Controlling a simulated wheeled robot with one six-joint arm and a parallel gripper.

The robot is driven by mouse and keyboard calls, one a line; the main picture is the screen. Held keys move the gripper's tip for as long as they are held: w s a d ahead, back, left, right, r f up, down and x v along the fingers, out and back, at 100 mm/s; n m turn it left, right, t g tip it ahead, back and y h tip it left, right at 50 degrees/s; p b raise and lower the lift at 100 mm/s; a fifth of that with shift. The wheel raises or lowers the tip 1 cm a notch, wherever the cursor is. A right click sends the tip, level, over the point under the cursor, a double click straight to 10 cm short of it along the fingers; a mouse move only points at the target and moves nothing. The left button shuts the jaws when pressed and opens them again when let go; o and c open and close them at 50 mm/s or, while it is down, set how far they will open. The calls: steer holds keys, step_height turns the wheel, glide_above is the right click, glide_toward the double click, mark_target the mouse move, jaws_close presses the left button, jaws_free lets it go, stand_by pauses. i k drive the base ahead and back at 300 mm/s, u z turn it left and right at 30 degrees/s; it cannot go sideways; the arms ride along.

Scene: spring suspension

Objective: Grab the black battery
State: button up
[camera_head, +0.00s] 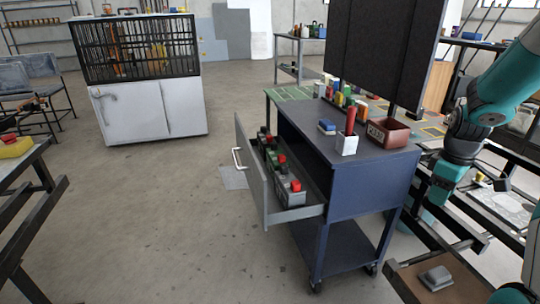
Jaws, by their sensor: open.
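Several dark and grey-green battery-like blocks with red tops stand in a row in the open drawer (308,212) of a blue cart. The nearest block (290,194) is greyish, and another block (275,166) behind it looks darker. I cannot tell for sure which one is the black battery. The drawer's front panel partly hides them. My teal and black arm comes in from the right edge. My gripper (490,172) is at its end, right of the cart, small and hard to make out. It looks open and empty, well away from the drawer.
The cart top (375,165) holds a red bin (387,133), a white cup (346,145) and several coloured items. A dark upright panel (385,50) stands over it. A grey object (436,278) lies on a brown board at lower right. The floor left of the drawer is clear.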

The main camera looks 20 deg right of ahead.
mark_target(264, 137)
steer(key=k, duration=1.2)
steer(key=u, duration=0.6)
steer(key=i, duration=4.45)
steer(key=z, duration=1.35)
